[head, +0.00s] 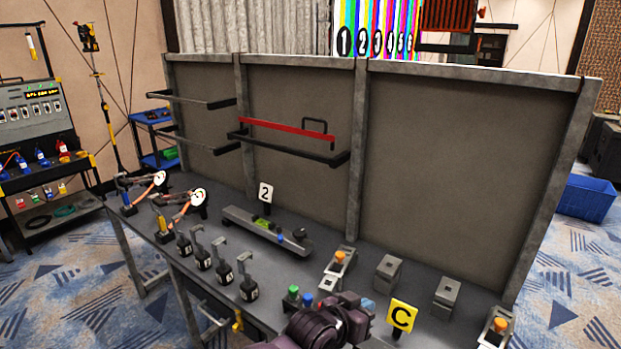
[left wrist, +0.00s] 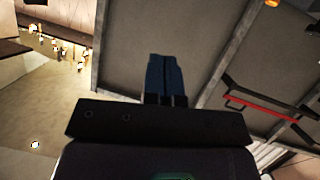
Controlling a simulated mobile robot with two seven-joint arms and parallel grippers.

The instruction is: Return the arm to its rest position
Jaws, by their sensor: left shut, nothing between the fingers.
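My left arm (head: 325,325) comes up from the bottom edge of the head view, in front of the table. Its gripper (head: 368,304) is small and partly hidden there, with a bluish tip showing beside the yellow C sign. In the left wrist view, the two blue fingers of the left gripper (left wrist: 165,60) are together with nothing between them. The grey panel stands behind them in that view. My right gripper is in neither view.
A long table (head: 345,270) carries several black numbered weights, a grey tray by sign 2 (head: 265,193), grey blocks and a yellow C sign (head: 401,316). A grey panel wall (head: 440,160) with a red-barred rack (head: 288,132) stands along its back. A blue bin (head: 586,198) is at right.

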